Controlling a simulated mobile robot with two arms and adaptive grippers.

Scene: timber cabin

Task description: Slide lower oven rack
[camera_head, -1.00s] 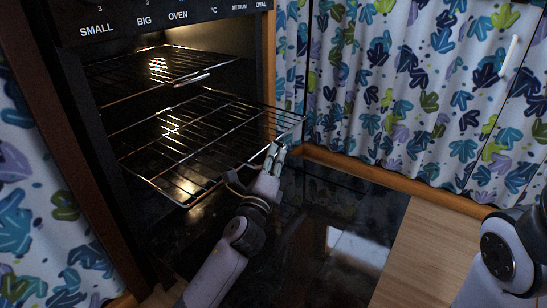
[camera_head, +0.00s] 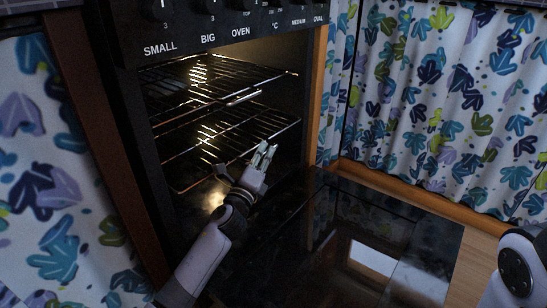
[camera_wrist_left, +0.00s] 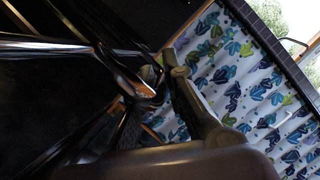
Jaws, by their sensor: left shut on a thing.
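The lower oven rack (camera_head: 228,135) is a dark wire grid inside the open oven, below the upper rack. Its front edge lies close to the oven's mouth. My left gripper (camera_head: 264,157) is at this front edge and shut on the rack. In the left wrist view, shiny rack bars (camera_wrist_left: 40,44) run in from the left to the fingers (camera_wrist_left: 155,100); the exact grip point is partly hidden. My right gripper is out of view; only part of my right arm shows at the right edge.
The upper rack (camera_head: 218,82) sits just above, inside the lit oven (camera_head: 235,55). The dark glossy open door (camera_head: 340,235) lies flat in front. Patterned curtains (camera_head: 430,95) hang at right and left (camera_head: 45,190).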

